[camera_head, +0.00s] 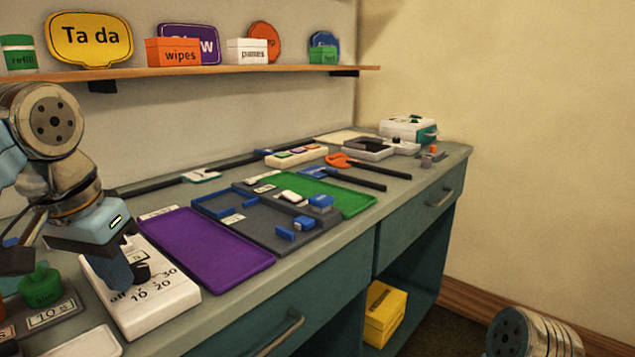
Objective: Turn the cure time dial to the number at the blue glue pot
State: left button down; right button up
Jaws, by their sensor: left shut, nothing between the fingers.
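The cure time dial is a black knob (142,271) on a white box (160,308) marked off, 10, 20 and 30. I cannot read where the knob points. My left gripper (119,280) is shut and empty, pointing down right beside the knob; I cannot tell whether it touches it. A green glue pot (40,287) stands left of the box, behind a label (50,314) that seems to read 10 s. A bit of blue (10,242) at the left edge may be the blue pot; its number is not visible. My right gripper is out of view.
A purple tray (205,250) lies just right of the dial box. Beyond it are a grey tray with blue parts (265,234) and a green mat (345,200). A shelf (200,72) with boxes and signs runs above the bench.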

pick_arm(q)
jog(key=shift+d, duration=0.1)
jog(key=shift+s, duration=0.3)
jog(key=shift+r+p, duration=0.65)
jog(key=shift+r, duration=2.35)
